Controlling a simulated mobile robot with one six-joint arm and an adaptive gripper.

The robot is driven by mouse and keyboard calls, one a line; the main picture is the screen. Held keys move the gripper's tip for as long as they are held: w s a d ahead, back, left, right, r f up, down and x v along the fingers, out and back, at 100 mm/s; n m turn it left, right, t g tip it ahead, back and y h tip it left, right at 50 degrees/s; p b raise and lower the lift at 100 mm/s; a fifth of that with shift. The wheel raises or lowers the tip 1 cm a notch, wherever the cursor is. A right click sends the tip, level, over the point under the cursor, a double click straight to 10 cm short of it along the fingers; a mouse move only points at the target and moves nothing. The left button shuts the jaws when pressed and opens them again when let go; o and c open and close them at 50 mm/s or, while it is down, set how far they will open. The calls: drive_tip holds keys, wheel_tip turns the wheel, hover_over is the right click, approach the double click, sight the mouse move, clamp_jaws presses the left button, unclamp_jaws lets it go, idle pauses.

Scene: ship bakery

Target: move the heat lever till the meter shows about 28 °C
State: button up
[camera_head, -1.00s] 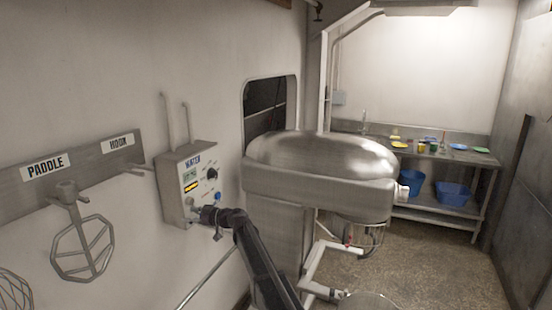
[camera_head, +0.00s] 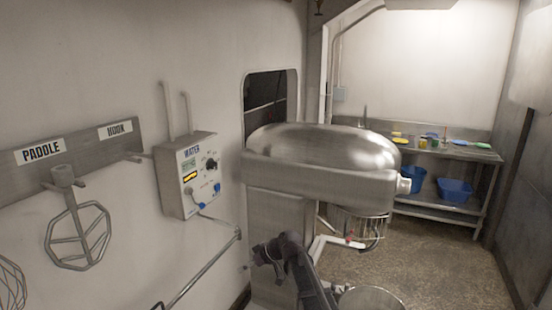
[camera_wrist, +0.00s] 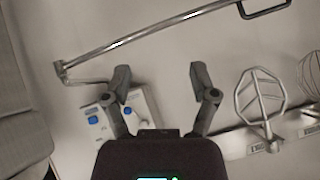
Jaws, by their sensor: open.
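The white WATER box (camera_head: 175,190) is on the left wall, with a small greenish meter display (camera_head: 188,164), too small to read. A yellow label sits below the display. A black knob (camera_head: 211,164) is on the front at upper right, and blue knobs (camera_head: 202,204) are lower down. I cannot tell which control is the heat lever. My gripper (camera_head: 262,254) is below and right of the box, apart from it. In the wrist view my gripper (camera_wrist: 160,75) is open and empty, and the box (camera_wrist: 137,108) is partly hidden behind its left finger.
A metal rail (camera_head: 205,268) runs along the wall below the box. A large steel mixer (camera_head: 320,178) stands close on the right, with a bowl below. A paddle (camera_head: 78,235) hangs on the left wall. Open floor (camera_head: 440,265) lies toward the back sink table.

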drive_tip(key=s+d+f+m+h+b, duration=0.1)
drive_tip(key=s+d+f+m+h, duration=0.2)
drive_tip(key=s+d, duration=0.4)
drive_tip(key=s+d+f+m+g+h+b, duration=0.1)
drive_tip(key=s+d+f+m+h+b, duration=0.1)
drive_tip(key=s+d, duration=0.5)
drive_tip(key=s+d+f+m+g+h+b, duration=0.1)
drive_tip(key=s+d+f+m+h, duration=0.3)
drive_tip(key=d, duration=0.8)
drive_tip(key=s+f+m, duration=0.1)
drive_tip(key=s+f, duration=0.1)
drive_tip(key=s, duration=0.1)
drive_tip(key=shift+d+f+m+h+b, duration=0.25)
drive_tip(key=shift+f+m+h+b, duration=0.05)
drive_tip(key=shift+m+b, duration=0.1)
